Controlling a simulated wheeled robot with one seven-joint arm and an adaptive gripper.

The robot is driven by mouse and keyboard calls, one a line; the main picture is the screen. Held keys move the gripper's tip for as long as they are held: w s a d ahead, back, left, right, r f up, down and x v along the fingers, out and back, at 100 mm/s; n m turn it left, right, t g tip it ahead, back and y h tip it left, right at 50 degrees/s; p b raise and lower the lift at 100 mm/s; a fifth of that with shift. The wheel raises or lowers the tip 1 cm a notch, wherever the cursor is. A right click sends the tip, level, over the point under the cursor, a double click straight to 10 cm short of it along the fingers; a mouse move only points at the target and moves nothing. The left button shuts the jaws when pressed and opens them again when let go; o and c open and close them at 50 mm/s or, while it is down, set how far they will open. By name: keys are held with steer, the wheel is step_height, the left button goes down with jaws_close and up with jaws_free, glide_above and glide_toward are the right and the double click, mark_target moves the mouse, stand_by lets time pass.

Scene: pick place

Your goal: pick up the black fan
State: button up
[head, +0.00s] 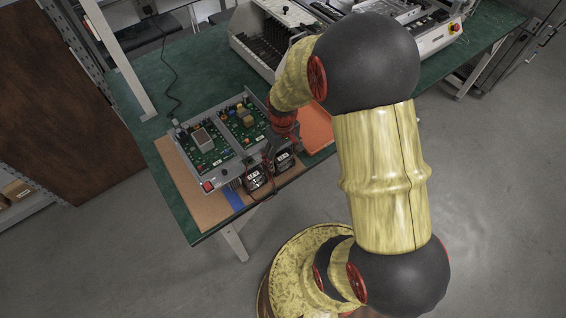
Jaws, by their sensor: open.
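My arm reaches from the lower right over the table, and its wrist with a red band ends above the right edge of a circuit-board unit. My gripper (280,148) is small and dark here, pointing down, open, and partly hidden by the wrist. Two dark blocks with pale markings, one at the left (255,178) and one at the right (284,160), sit at the unit's front right, just below the gripper. I cannot tell whether either is the black fan. No black fan is clearly recognisable in this view; the arm hides part of the table.
The circuit-board unit (205,165) lies on a brown board (205,208) on the green table (165,80). An orange tray (315,128) is right of the wrist. A large grey machine (262,55) stands behind. The table's left part is mostly clear, with a black cable.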

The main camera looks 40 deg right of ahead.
mark_target(283, 157)
steer(key=shift+c, duration=1)
steer(key=c, duration=0.9)
steer(key=shift+r, duration=0.1)
steer(key=shift+r+p, duration=3.2)
steer(key=shift+r, duration=3.75)
